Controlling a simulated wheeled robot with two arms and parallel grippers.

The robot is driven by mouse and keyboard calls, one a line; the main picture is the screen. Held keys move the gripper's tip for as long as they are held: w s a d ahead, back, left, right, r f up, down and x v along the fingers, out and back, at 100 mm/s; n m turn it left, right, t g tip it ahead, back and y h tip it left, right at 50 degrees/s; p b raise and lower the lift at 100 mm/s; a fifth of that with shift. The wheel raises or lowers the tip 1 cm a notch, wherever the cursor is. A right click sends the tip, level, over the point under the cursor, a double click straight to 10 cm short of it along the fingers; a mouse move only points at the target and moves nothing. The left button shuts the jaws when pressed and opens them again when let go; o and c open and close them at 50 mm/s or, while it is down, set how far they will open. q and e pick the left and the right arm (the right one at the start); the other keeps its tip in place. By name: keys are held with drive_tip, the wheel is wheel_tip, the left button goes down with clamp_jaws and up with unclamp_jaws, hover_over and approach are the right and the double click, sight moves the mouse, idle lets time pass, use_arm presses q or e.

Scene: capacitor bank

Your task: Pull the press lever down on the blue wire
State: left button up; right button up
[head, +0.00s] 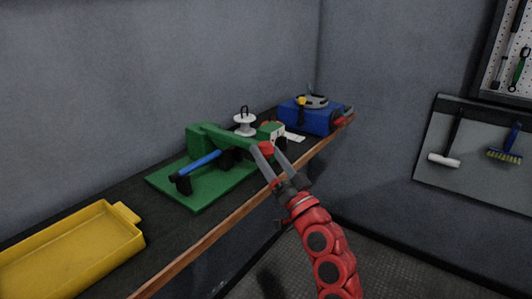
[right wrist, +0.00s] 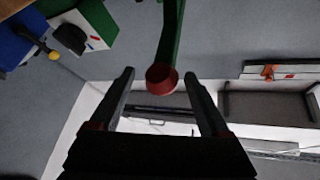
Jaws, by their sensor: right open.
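The green press (head: 207,136) stands on a green base plate (head: 205,198) on the workbench. Its green lever (head: 228,139) reaches toward the right and ends in a red knob (head: 265,148). The blue wire (head: 205,160) lies across black supports in front of the press. My right gripper (head: 268,152) is open, with its fingertips at the red knob. In the right wrist view the knob (right wrist: 161,79) sits between the two open fingers (right wrist: 160,75), with gaps on both sides. The wire's far end is hidden behind press parts. My left gripper is out of view.
A yellow tray (head: 75,250) lies at the bench's near left. A white spool (head: 244,122) stands behind the press. A blue box (head: 312,119) with tools on it is at the bench's far end. The bench's wooden edge (head: 215,234) runs below my right gripper.

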drive_tip(key=b+v, duration=0.2)
drive_tip(key=v, duration=1.4)
